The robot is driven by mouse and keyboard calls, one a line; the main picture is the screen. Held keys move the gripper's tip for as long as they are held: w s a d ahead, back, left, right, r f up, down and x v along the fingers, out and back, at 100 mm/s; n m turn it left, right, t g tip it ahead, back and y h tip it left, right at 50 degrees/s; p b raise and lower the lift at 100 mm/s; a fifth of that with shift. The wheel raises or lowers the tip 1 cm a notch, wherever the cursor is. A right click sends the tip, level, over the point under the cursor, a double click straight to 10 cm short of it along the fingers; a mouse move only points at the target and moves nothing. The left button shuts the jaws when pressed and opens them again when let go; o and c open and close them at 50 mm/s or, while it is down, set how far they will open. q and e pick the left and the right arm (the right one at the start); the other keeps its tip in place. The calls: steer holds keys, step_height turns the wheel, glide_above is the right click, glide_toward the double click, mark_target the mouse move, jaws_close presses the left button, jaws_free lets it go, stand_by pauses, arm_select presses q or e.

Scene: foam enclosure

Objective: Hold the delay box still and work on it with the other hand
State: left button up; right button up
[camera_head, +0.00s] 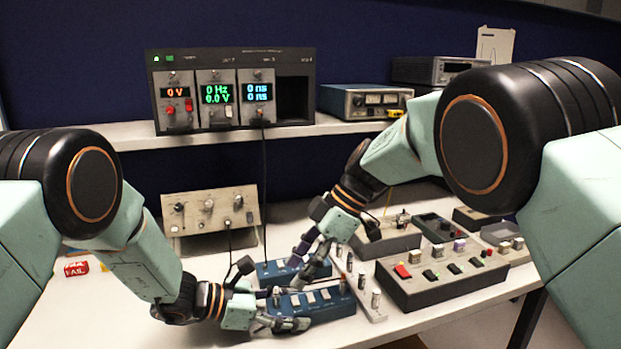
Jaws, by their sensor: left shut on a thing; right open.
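The delay box appears to be the front blue box (335,305), with a row of pale switches on top, lying on the bench. My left gripper (284,309) is shut on its left end. A second, similar blue box (268,275) lies just behind it, with a black cable running to it. My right gripper (303,272) is open, with its fingers pointing down over the blue boxes. Its fingers partly cover the rear box. Whether they touch either box cannot be told.
A narrow strip with posts (362,287) lies close right of the boxes, beside a grey switch box (445,282). A sloped beige panel (210,213) stands behind. An instrument rack (232,60) sits on the shelf. A red tag (76,268) lies at left. The bench's left front is clear.

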mark_target(278, 295)
steer(key=shift+x, duration=3.05)
steer(key=shift+r, duration=0.1)
jaws_close()
steer(key=shift+s+m+t, duration=0.15)
steer(key=shift+m+t, duration=0.55)
steer(key=shift+m, duration=0.4)
